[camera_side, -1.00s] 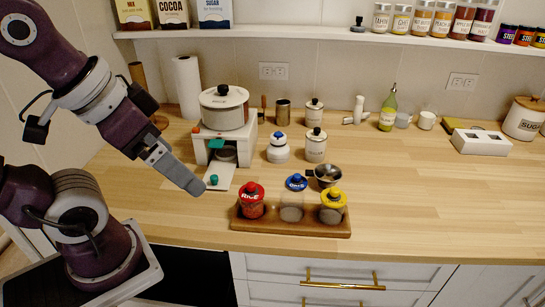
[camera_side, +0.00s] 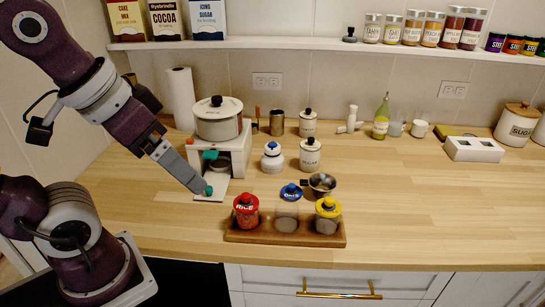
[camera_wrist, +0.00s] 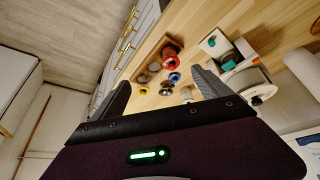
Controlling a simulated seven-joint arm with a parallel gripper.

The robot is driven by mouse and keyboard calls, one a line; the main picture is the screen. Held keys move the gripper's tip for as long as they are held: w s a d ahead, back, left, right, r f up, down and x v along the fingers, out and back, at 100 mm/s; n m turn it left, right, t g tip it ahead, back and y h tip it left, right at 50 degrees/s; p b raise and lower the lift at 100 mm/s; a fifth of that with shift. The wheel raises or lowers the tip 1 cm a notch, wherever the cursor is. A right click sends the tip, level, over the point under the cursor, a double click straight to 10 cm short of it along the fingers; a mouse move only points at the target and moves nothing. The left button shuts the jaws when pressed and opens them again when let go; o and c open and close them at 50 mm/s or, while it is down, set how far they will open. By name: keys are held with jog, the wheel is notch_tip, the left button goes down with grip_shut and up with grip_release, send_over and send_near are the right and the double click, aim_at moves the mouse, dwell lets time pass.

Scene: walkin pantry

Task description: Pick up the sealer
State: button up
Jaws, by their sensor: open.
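No label marks the sealer, so I cannot be sure which thing it is. A white rounded device with a blue top (camera_side: 272,158) stands upright on the counter, right of the white stand, and may be it. My gripper (camera_side: 200,187) is over the front of the stand, left of that device and apart from it. Its fingertips overlap the teal knob (camera_side: 208,190) in the side view; contact cannot be told. In the wrist view my gripper (camera_wrist: 160,82) is open, its two fingers wide apart with nothing held between them.
A wooden tray (camera_side: 285,238) at the counter front holds a red-lidded rice jar (camera_side: 246,211), a clear jar and a yellow-lidded jar (camera_side: 327,213). The white stand (camera_side: 240,158) carries a pot (camera_side: 218,122). The right counter is mostly clear.

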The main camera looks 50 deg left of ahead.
jog(key=w+a+r+n+g, duration=0.1)
jog(key=w+n, duration=0.1)
jog(key=w, duration=0.3)
jog(key=w+a+r+n, duration=0.1)
jog(key=w+a+n, duration=0.1)
jog(key=w, duration=0.3)
jog(key=n+g+y, duration=0.3)
jog(key=n+y, duration=0.1)
jog(key=n, duration=0.7)
send_over(275, 147)
jog(key=s+d, duration=0.1)
jog(key=d, duration=0.1)
jog(key=f, duration=1.5)
jog(key=shift+s+a+f, duration=0.1)
jog(key=shift+a+f, duration=0.1)
jog(key=shift+f, duration=0.2)
jog(key=x, duration=0.7)
jog(key=shift+w+f, duration=0.25)
jog(key=shift+f, duration=0.1)
jog(key=shift+c, duration=0.4)
